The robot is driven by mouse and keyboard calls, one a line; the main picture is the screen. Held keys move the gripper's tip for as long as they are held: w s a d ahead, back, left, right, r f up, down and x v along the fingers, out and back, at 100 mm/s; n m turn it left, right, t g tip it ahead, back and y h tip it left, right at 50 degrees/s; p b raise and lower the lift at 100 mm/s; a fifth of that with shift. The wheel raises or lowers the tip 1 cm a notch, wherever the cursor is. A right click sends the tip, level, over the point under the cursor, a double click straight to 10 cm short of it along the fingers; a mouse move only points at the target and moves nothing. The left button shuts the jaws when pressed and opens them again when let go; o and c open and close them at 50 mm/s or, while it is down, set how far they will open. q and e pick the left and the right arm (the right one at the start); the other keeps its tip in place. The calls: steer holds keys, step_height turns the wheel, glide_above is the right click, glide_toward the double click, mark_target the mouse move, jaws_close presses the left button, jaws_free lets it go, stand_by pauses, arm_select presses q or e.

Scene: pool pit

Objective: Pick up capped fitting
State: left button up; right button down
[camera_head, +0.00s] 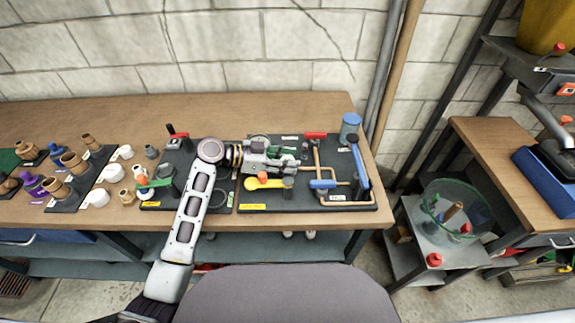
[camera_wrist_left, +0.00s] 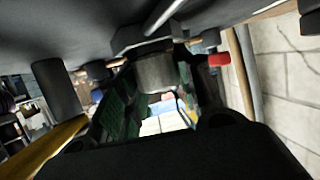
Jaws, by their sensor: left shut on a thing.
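My left gripper (camera_head: 292,158) reaches over the black board on the workbench, its fingers pointing right. In the left wrist view its green-padded fingers (camera_wrist_left: 155,88) are shut on a short grey cylindrical fitting (camera_wrist_left: 157,72), which I take to be the capped fitting. The fitting sits against or very close to the dark board surface; I cannot tell whether it is clear of it. In the head view the gripper mostly hides the held fitting. My right gripper is in neither view.
White tape rolls and brown fittings lie left. The bench's front left strip is clear.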

arm_select(q)
steer(key=shift+c, duration=1)
steer(key=shift+r, duration=0.8)
step_height(320, 180, up, 7)
steer(key=shift+f, duration=0.1)
steer(key=shift+r, duration=0.8)
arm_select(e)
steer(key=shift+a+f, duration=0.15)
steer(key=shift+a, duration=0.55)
